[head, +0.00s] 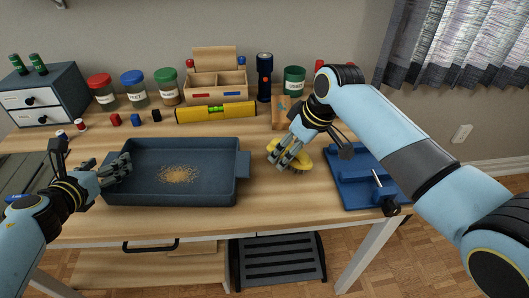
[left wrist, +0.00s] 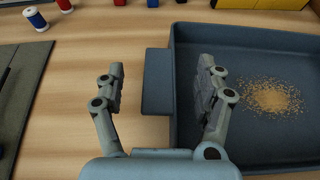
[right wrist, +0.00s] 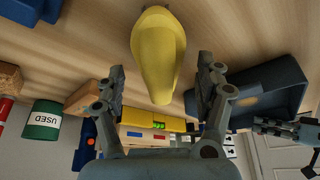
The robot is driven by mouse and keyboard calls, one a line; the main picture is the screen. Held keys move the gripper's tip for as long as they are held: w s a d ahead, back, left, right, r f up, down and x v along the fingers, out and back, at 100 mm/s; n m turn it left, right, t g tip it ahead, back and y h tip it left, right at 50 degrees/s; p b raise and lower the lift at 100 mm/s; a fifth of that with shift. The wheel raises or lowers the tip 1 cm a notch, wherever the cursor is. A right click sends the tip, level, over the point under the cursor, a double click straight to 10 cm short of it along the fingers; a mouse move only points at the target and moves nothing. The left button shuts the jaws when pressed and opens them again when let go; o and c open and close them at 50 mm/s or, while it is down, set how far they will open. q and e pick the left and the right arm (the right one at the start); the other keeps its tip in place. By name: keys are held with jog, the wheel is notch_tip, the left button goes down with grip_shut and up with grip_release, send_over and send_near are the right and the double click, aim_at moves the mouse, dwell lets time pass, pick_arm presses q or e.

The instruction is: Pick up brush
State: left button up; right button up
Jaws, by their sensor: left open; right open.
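The yellow brush (head: 304,156) lies on the desk right of the dark blue tray. My right gripper (head: 281,160) is over it with its fingers pointing down and partly hides it. In the right wrist view the brush's yellow body (right wrist: 158,50) shows between and beyond the two open fingers (right wrist: 160,82); I see no contact. My left gripper (head: 121,168) is open at the left end of the tray. In the left wrist view the tray's handle (left wrist: 157,82) lies between its open fingers (left wrist: 162,88).
The tray (head: 212,190) holds a pile of tan crumbs (head: 178,175). A blue vise-like fixture (head: 362,175) stands right of the brush. A yellow level (head: 216,113), a wooden block (head: 281,110) and a flashlight (head: 264,75) are behind. A drawer cabinet (head: 45,95) stands back left.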

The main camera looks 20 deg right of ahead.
aim_at(291, 146)
jog(key=c, duration=1.5)
jog(key=shift+o, duration=0.2)
notch_tip(291, 146, up, 10)
jog(key=shift+r, duration=0.1)
